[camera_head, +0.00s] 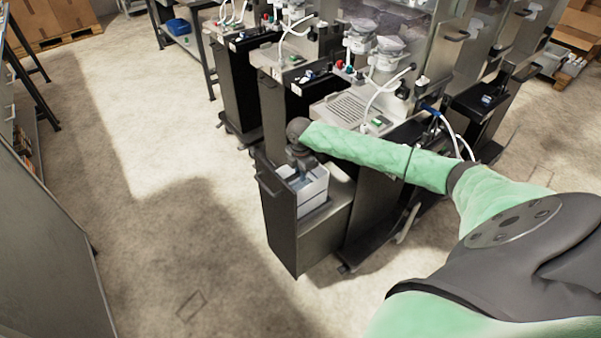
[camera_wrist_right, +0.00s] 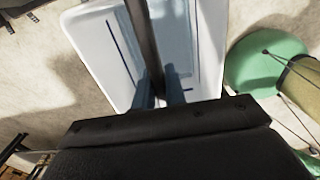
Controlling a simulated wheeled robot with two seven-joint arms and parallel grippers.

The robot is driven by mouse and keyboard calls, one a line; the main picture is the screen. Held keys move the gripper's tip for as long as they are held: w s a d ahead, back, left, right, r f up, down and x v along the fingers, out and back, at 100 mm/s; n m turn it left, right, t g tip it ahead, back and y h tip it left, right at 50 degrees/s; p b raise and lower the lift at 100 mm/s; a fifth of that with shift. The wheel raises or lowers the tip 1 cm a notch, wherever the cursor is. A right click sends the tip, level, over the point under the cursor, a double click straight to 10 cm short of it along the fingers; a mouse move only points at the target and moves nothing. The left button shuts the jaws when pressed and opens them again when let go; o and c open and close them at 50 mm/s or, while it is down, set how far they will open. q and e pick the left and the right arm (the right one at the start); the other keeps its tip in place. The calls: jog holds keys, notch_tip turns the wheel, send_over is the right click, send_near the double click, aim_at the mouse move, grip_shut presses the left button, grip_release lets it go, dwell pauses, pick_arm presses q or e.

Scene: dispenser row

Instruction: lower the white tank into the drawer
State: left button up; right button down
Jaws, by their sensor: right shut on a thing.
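The white tank (camera_head: 314,194) is an open-topped box with a bluish inside, at the pulled-out drawer (camera_head: 318,240) with a black front in the head view. Its lower part is hidden behind the drawer's side wall, and I cannot tell how deep it sits. My right gripper (camera_head: 297,162) is above the tank. In the right wrist view, the gripper's fingers (camera_wrist_right: 160,92) are shut on a dark bar across the tank (camera_wrist_right: 100,40), whose white rim and bluish inside fill the upper middle. My left gripper is not in view.
A row of dispensers (camera_head: 345,108) with white hoses and dark bases stands behind and right of the drawer. A grey cabinet (camera_head: 40,230) stands at the left edge. The concrete floor (camera_head: 160,190) left of the drawer is clear. Cardboard boxes (camera_head: 580,40) are at the far right.

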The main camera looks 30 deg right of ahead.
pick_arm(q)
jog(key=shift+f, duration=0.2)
pick_arm(e)
jog(key=shift+f, duration=0.7)
jog(key=c, duration=1.4)
grip_release()
jog(key=shift+o, duration=0.2)
jog(key=shift+f, duration=0.15)
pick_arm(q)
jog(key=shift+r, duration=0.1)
